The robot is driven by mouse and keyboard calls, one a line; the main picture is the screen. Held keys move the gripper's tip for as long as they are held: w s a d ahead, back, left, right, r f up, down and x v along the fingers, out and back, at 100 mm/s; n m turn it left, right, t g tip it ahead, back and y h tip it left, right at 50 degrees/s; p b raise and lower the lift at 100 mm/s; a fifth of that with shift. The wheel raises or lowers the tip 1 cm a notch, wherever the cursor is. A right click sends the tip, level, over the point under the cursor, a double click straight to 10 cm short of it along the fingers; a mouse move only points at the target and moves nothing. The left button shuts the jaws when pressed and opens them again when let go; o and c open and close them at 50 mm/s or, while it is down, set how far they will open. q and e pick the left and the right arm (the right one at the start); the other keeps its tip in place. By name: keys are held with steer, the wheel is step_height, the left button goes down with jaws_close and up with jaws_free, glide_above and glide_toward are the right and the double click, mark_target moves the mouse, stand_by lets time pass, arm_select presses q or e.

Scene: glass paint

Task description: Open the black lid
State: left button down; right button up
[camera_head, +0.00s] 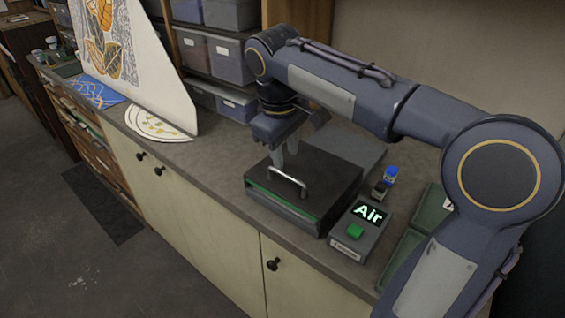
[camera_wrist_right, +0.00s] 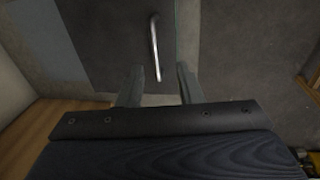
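The black lid (camera_head: 325,172) tops a low dark box on the counter and lies flat and shut in the head view. A silver bar handle (camera_head: 287,181) stands on its front part. My right gripper (camera_head: 286,158) is above the lid, just behind the handle. My left gripper is in neither view.
A grey control box with an "Air" display and green button (camera_head: 354,231) stands right of the lidded box. Small blue-capped and black items (camera_head: 390,174) are behind it. Green trays (camera_head: 432,212) lie at the right. Bare counter (camera_head: 215,165) is at the left.

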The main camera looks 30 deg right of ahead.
mark_target(288, 175)
steer(key=f, duration=0.2)
steer(key=w+d+f, duration=0.1)
steer(key=f, duration=0.4)
steer(key=shift+w+d, duration=0.2)
steer(key=shift+w, duration=0.15)
steer(key=shift+r, duration=0.1)
jaws_close()
